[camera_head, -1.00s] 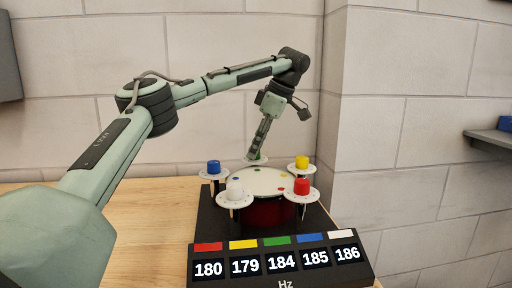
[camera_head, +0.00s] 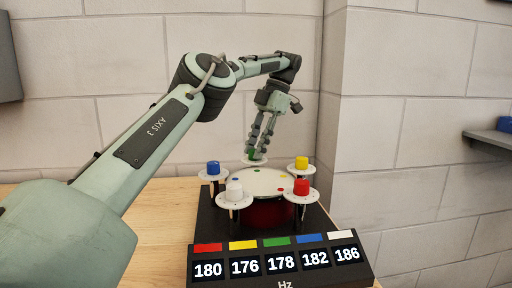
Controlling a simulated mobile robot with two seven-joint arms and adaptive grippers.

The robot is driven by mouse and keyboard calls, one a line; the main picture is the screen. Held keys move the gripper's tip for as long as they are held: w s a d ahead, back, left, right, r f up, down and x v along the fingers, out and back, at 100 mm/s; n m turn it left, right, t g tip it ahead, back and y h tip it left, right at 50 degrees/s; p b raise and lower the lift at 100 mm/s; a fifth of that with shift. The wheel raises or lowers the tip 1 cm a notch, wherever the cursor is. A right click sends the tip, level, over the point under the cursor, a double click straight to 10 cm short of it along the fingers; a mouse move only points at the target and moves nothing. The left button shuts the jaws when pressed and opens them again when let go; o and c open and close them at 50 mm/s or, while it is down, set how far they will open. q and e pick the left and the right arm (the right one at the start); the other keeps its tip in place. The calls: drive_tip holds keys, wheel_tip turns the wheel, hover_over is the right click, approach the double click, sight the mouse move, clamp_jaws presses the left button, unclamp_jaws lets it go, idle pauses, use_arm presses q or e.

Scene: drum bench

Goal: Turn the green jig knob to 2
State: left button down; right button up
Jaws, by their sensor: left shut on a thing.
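The green knob (camera_head: 252,154) stands on its white dial plate at the back of the drum (camera_head: 262,181). My left gripper (camera_head: 256,151) reaches down from above and is shut on the green knob. The fingers hide part of the knob, and the number it points to is too small to read. The display (camera_head: 281,262) in front shows 180 under red, 176 under yellow, 178 under green, 182 under blue and 186 under white. My right gripper is not in view.
A blue knob (camera_head: 213,168), a white knob (camera_head: 235,189), a red knob (camera_head: 301,187) and a yellow knob (camera_head: 301,163) stand around the drum. The wooden bench (camera_head: 160,215) is bare at left. A wall corner rises close behind and to the right.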

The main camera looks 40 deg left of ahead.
use_arm(q)
drive_tip(key=shift+n, duration=0.5)
drive_tip(key=c, duration=1.2)
unclamp_jaws()
drive_tip(key=shift+m, duration=0.4)
